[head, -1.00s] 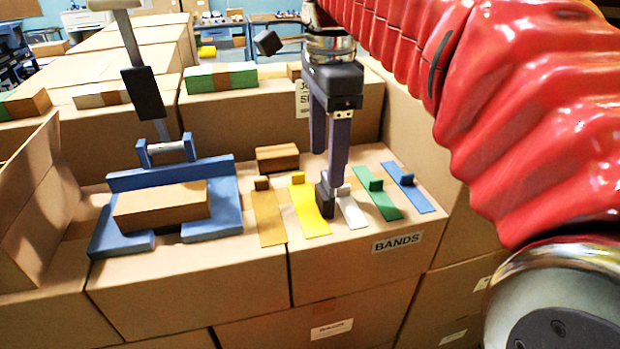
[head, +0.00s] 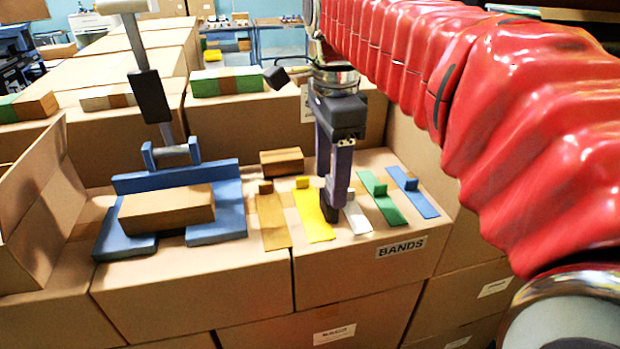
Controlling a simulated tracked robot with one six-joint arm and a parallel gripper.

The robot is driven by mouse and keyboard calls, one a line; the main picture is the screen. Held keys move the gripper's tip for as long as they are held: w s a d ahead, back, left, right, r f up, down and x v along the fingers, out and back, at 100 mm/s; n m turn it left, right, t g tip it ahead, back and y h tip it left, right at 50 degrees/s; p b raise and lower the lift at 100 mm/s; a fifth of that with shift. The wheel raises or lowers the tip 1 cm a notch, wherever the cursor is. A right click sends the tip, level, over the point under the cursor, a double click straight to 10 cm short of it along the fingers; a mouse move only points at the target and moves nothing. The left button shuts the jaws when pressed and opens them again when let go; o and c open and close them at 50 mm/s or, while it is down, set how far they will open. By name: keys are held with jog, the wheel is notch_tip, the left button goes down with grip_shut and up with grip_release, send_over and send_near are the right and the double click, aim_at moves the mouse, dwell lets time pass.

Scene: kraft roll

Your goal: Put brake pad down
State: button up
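My gripper (head: 334,208) points down over the box top, with its dark fingertips between the yellow band (head: 314,220) and the white band (head: 357,219). The fingers overlap in this view, so their opening and anything between them are hidden. The white band is partly covered by the fingers; its small tab (head: 351,195) shows beside them. No part is clearly recognisable as a brake pad. A black block (head: 151,96) sits on the grey lever above the blue fixture (head: 215,228), well left of my gripper.
A brown block (head: 166,208) lies on the blue fixture. A brown band (head: 272,222), a green band (head: 383,205) and a blue band (head: 414,195) lie in the row. A brown block (head: 282,161) stands behind it. A taller carton (head: 235,130) rises behind.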

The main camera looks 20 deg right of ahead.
aim_at(330, 183)
grip_shut()
dwell(0.5)
notch_tip(330, 183, up, 10)
dwell(0.7)
dwell(0.5)
